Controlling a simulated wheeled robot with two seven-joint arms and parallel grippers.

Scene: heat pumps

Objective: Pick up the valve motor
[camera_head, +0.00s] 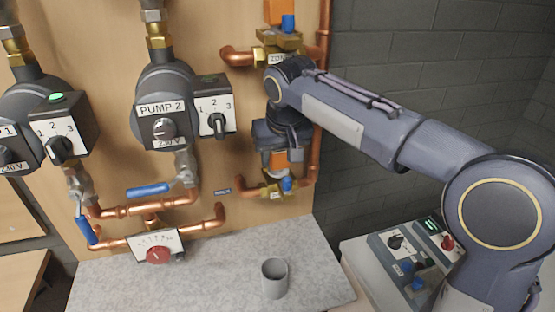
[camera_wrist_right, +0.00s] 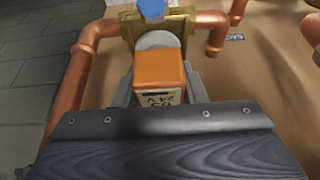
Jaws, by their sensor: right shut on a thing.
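The valve motor (camera_head: 278,160) is an orange box with a grey body on the lower right brass valve. It shows larger in the right wrist view (camera_wrist_right: 158,69), with a small label on its near side. My right gripper (camera_head: 280,143) reaches it from above and is shut on it; the fingers show on both sides of the motor in the wrist view (camera_wrist_right: 156,95). A blue cap (camera_head: 286,184) and the brass valve (camera_head: 272,190) show just below the motor. The gripper and wrist hide the motor's upper part. My left gripper is not in view.
A second orange motor (camera_head: 274,11) sits above the upper zone valve. Copper pipes (camera_head: 310,165) run close around the gripper. Pump 2 (camera_head: 163,105) is to the left. A grey cup (camera_head: 274,278) stands on the grey worktop (camera_head: 215,270). A control box (camera_head: 405,255) is at lower right.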

